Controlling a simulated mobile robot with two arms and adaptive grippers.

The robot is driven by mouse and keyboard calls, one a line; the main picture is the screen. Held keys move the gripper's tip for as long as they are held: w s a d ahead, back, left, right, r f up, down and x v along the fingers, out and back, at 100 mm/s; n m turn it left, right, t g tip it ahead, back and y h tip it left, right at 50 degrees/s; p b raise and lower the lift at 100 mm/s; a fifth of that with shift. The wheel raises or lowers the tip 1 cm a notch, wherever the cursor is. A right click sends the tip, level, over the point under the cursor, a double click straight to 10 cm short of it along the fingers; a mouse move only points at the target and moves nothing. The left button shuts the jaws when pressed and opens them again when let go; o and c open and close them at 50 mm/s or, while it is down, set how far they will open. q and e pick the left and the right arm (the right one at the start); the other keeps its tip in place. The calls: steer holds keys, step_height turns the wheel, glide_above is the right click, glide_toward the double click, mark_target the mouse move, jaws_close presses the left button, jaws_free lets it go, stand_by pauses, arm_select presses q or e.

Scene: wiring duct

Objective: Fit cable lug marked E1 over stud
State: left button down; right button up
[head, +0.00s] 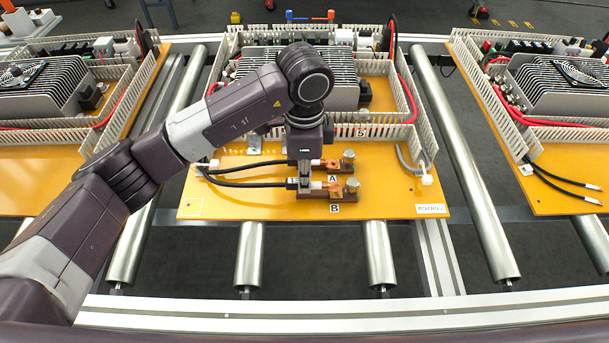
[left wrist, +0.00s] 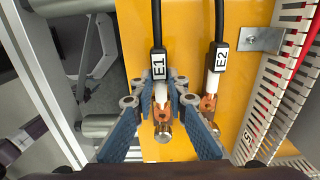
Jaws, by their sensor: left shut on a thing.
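My left gripper (head: 304,190) points down over the yellow panel. In the left wrist view its blue-grey fingers (left wrist: 161,98) are shut on the cable lug marked E1, around its white sleeve below the black E1 label (left wrist: 158,66). The copper end of the E1 lug (left wrist: 162,112) lies close against the metal stud (left wrist: 163,134); I cannot tell whether its hole is over the stud. In the head view this stud (head: 351,188) stands on the terminal by the letter B (head: 334,208). My right gripper is not in view.
The cable lug marked E2 (left wrist: 207,104) lies beside the E1 lug, at the terminal by the letter A (head: 332,178). Slotted duct walls (head: 388,133) and a finned unit (head: 337,92) stand behind. The panel's front right is mostly clear.

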arm_select(q)
steer(key=shift+f+b, duration=0.5)
steer(key=shift+f, duration=0.45)
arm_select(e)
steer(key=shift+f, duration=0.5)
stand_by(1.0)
arm_select(q)
steer(key=c, duration=1.8)
jaws_free()
steer(key=shift+r, duration=0.15)
step_height(320, 180, up, 8)
steer(key=shift+f, duration=0.15)
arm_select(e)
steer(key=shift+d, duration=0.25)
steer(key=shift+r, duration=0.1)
arm_select(q)
steer(key=shift+r+p, duration=2.05)
steer(key=shift+r, duration=0.95)
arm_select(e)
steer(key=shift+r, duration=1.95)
